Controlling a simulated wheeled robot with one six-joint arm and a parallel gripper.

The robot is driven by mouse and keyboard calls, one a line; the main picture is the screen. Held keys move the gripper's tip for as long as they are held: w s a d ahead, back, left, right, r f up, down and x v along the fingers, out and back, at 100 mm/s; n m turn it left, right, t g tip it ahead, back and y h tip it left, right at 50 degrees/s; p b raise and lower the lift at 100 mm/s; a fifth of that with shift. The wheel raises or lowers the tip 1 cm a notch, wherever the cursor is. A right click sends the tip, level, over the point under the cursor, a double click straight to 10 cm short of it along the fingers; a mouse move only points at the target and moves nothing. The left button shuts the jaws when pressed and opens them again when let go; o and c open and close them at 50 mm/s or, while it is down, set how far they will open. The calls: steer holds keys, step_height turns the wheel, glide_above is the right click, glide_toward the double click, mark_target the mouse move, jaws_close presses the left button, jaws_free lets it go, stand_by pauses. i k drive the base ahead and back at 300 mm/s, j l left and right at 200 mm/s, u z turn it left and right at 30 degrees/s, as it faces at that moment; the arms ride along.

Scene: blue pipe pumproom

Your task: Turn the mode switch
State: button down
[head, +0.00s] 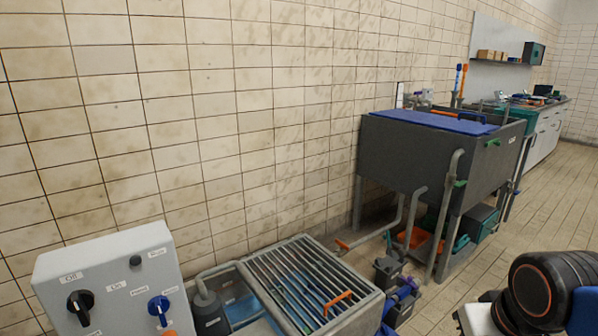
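A light grey control box (118,262) stands at the bottom left, its lower edge cut off by the frame. On its face are a black rotary knob (80,305) under an "Off" label and beside an "On" label, and a blue rotary knob (159,310) to its right near a label that seems to read "Fixed". I cannot tell for sure which knob is the mode switch. My gripper is not in view; only part of my arm shows at the bottom right, well away from the box.
A grated basin (376,300) with an orange-handled item stands right of the box. A dark grey tank (381,151) on legs with a blue lid (440,122) and pipes is beyond. A tiled wall (230,110) runs behind. Tiled floor (500,220) lies open at right.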

mark_target(158, 305)
steer(key=u, duration=1.45)
